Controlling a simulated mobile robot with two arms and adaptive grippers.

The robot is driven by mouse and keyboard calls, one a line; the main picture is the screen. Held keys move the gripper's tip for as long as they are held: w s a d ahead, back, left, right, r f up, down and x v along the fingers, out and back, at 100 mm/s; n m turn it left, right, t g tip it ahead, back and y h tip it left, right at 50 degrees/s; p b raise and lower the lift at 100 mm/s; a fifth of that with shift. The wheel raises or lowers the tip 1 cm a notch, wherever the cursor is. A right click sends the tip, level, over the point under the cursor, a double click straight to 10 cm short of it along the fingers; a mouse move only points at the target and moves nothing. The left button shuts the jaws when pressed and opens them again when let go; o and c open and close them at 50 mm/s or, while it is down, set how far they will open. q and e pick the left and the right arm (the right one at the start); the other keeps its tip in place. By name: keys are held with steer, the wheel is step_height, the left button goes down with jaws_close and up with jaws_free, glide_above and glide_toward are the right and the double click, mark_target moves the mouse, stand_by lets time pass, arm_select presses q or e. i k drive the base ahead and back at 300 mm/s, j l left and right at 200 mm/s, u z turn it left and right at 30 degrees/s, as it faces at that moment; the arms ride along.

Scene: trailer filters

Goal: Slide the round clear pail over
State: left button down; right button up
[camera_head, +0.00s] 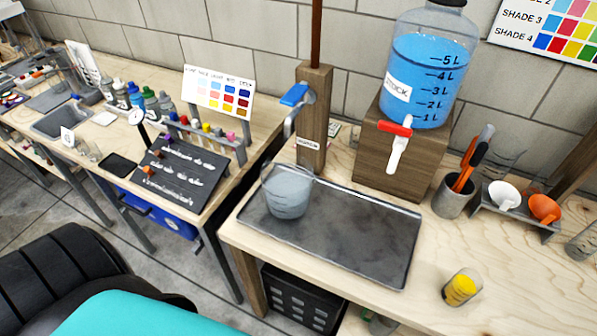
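The round clear pail (288,191) stands upright on the left part of a dark grey metal tray (345,245). It is see-through with a greyish tint, and I cannot tell whether it holds liquid. A wooden post (314,117) with a blue-handled tap (294,96) stands right behind the pail, and the spout hangs above it. The tray lies on a light wooden bench, and its right part is bare. Neither of my grippers is in view.
A stock jug of blue liquid (427,75) with a red-and-white tap (396,134) stands on a wooden block (390,155) behind the tray. A cup of yellow liquid (461,287) stands right of the tray. A gap separates the left bench.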

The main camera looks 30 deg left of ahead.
mark_target(286, 179)
steer(key=j+u, duration=0.1)
steer(key=u, duration=0.95)
